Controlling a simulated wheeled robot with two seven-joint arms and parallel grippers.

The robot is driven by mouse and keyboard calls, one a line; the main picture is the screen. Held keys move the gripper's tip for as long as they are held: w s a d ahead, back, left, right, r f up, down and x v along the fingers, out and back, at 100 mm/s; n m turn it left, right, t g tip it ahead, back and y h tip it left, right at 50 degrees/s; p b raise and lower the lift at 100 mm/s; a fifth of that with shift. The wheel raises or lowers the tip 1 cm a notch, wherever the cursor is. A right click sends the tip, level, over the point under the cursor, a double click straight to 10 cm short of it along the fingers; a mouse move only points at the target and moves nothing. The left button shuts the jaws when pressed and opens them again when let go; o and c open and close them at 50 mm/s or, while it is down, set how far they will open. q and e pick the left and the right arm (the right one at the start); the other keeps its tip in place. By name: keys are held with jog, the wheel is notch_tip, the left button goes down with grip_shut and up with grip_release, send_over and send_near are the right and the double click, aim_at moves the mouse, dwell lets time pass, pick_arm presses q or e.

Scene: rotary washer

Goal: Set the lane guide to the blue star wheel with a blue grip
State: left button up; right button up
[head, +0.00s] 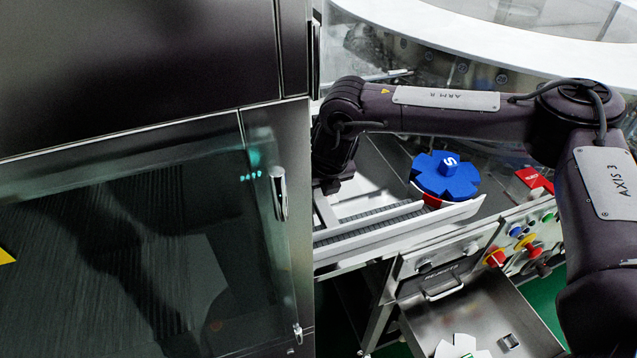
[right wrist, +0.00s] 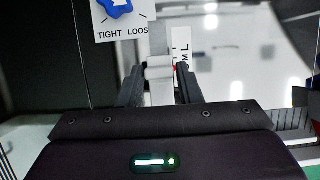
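The blue star wheel (head: 432,183), marked with an S on its hub, sits at the conveyor with a red part under it. The white lane guide rail (head: 395,229) runs along the conveyor's front. My right gripper (right wrist: 160,86) has a finger on each side of a pale block (right wrist: 160,72) and appears shut on it. In the head view this gripper (head: 330,184) is dark, at the conveyor's left end, its fingertips hidden. A blue grip (right wrist: 115,8) with a white arrow is on a TIGHT/LOOSE plate. A scale (right wrist: 182,48) with L and M stands behind the block. My left gripper is out of view.
A dark glass-doored cabinet (head: 130,250) with a handle (head: 279,193) fills the left. A control panel (head: 520,245) with coloured knobs is at the right. An open metal drawer (head: 470,310) holds a white part (head: 460,347). A white-rimmed round machine (head: 480,35) stands behind.

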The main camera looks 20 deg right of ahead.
jog(key=o, duration=0.3)
jog(key=shift+s+r, duration=0.15)
jog(key=shift+r, duration=0.3)
jog(key=b+v, duration=0.1)
jog(key=v, duration=0.6)
jog(key=shift+s, duration=0.2)
